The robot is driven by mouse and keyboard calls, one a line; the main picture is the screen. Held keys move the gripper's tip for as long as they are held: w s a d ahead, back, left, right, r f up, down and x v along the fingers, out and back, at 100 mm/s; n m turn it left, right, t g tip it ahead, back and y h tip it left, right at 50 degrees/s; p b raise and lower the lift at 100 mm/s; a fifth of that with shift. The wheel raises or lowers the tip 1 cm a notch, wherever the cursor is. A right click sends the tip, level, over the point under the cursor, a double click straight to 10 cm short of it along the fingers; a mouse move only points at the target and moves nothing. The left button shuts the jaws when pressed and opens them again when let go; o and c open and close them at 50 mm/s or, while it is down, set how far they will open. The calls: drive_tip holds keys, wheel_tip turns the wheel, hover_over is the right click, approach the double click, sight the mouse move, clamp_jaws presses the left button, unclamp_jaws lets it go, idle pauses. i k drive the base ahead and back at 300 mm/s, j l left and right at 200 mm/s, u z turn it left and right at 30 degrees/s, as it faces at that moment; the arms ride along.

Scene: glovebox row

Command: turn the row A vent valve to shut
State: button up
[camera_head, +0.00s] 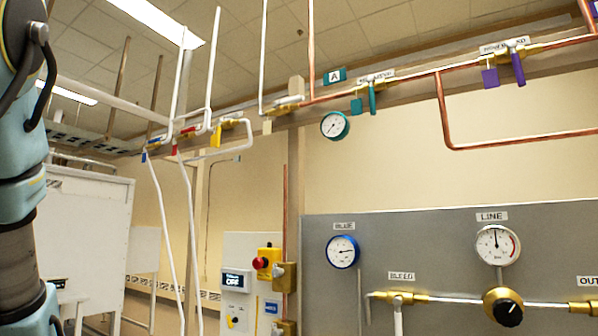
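A teal plate with the letter A (335,76) is fixed on the overhead rail. Just right of it, a brass valve with a teal lever (372,98) sits in the copper pipe. The lever hangs down, crosswise to the pipe. A teal tag (356,106) hangs beside it, and a white label (377,77) above it is too small to read surely. A teal-rimmed gauge (335,125) hangs below the pipe. My arm stands at the far left, well apart from the valve. My gripper is out of view.
A valve with a purple lever (518,68) and purple tag (490,78) is farther right. Valves with yellow (216,137), red and blue parts are left. Below stand a grey panel (430,254) with gauges and a control box (237,279) with a red button.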

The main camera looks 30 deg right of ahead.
sight(275, 105)
drive_tip(key=z, duration=1.3)
